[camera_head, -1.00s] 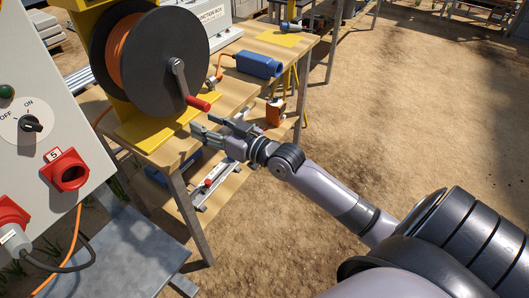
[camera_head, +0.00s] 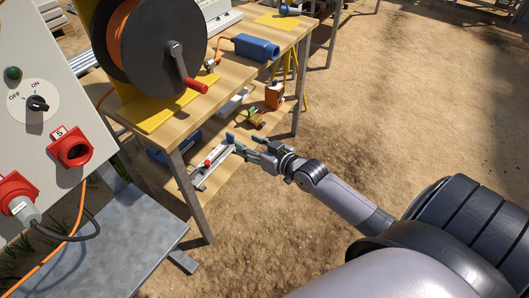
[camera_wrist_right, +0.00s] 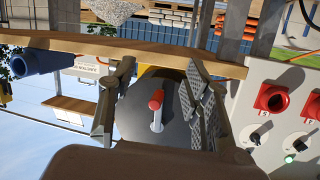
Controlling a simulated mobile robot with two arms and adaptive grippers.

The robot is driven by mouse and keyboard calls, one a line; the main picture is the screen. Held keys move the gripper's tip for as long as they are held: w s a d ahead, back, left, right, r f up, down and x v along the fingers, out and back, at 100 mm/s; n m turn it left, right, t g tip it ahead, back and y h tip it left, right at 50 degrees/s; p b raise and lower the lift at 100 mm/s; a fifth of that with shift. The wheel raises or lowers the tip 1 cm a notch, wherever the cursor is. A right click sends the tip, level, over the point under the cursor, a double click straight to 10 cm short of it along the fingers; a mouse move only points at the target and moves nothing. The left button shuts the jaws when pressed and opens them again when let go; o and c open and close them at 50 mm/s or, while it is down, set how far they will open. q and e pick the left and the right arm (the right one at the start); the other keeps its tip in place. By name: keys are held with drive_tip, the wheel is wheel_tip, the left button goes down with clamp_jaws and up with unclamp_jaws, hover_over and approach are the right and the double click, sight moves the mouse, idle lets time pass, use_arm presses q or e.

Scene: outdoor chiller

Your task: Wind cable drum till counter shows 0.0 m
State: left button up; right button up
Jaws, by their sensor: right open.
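The cable drum (camera_head: 150,45), a dark disc with orange cable behind it, stands on a yellow base on the wooden bench. Its crank has a red handle (camera_head: 196,86) at the lower right of the disc. My right gripper (camera_head: 238,144) is open and empty, in front of the bench and below the handle in the head view. In the right wrist view the drum (camera_wrist_right: 140,125) and red handle (camera_wrist_right: 156,101) appear beyond the spread fingers (camera_wrist_right: 152,98), apart from them. I cannot make out a counter reading. My left gripper is not in view.
A grey control panel (camera_head: 60,112) with a switch and red sockets stands at the left, above a metal plate (camera_head: 125,245). A blue cylinder (camera_head: 256,47) lies on the bench. The lower shelf (camera_head: 222,172) holds tools. Bare ground at the right is free.

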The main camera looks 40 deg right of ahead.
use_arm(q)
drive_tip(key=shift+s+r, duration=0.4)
use_arm(e)
drive_tip(key=shift+g+h, duration=0.4)
drive_tip(key=shift+g, duration=0.1)
drive_tip(key=shift+s+d+f, duration=0.25)
drive_tip(key=shift+s+f, duration=0.15)
drive_tip(key=shift+f, duration=0.3)
drive_tip(key=shift+s+d+f, duration=0.25)
drive_tip(key=shift+s+f, duration=0.15)
drive_tip(key=shift+f, duration=0.3)
drive_tip(key=shift+s+d+f, duration=0.25)
drive_tip(key=shift+s+f, duration=0.15)
drive_tip(key=shift+f, duration=0.3)
